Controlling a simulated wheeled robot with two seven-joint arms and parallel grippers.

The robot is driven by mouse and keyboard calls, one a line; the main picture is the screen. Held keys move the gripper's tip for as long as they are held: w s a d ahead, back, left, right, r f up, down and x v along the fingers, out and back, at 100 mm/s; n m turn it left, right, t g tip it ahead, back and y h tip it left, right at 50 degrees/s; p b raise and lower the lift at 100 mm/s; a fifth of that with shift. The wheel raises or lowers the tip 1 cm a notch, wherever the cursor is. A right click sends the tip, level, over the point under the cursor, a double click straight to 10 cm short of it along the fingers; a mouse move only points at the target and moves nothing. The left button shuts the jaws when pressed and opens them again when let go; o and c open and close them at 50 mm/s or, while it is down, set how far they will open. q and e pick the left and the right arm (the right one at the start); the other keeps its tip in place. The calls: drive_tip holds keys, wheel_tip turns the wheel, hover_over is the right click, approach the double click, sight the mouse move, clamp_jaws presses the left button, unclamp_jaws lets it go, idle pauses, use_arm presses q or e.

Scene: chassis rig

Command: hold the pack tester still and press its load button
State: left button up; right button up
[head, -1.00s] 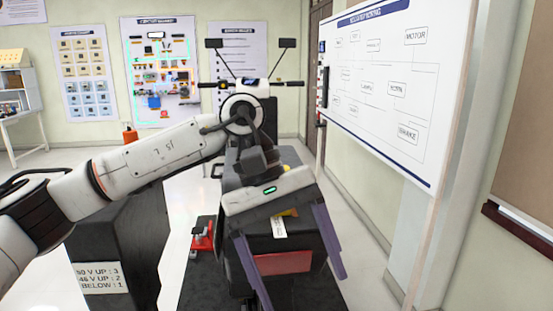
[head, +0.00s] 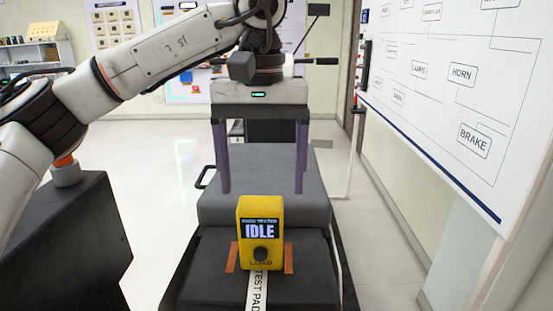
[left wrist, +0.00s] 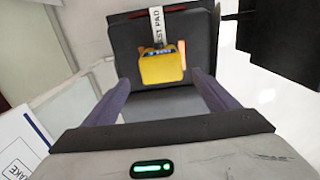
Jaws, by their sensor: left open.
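The pack tester (head: 261,223) is a yellow box with a screen reading IDLE and a round dark load button (head: 260,255) low on its front. It stands upright on a dark surface between two orange-brown strips, with a white TEST PAD strap (head: 257,289) in front. My left gripper (head: 260,190) is open and empty, its purple fingers pointing down, above and beyond the tester in the head view. In the left wrist view the tester (left wrist: 162,66) lies beyond and between the spread fingers (left wrist: 158,85), not touching them. My right gripper is not in view.
A grey raised block (head: 255,205) stands behind the tester. A dark cabinet (head: 65,250) is at the left. A whiteboard (head: 450,90) is close on the right. Pale floor lies open on the left.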

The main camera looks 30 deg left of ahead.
sight(261, 225)
use_arm(q)
drive_tip(key=shift+s+f, duration=0.25)
drive_tip(key=shift+f, duration=0.4)
drive_tip(key=shift+s+f, duration=0.25)
drive_tip(key=shift+f, duration=0.35)
wheel_tip(261, 225, down, 6)
drive_tip(key=shift+r, duration=0.2)
drive_tip(key=shift+w+f, duration=0.1)
drive_tip(key=shift+f, duration=0.65)
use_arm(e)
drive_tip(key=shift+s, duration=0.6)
use_arm(q)
drive_tip(key=shift+c, duration=0.3)
drive_tip(key=c, duration=1.1)
drive_tip(key=shift+c, duration=0.7)
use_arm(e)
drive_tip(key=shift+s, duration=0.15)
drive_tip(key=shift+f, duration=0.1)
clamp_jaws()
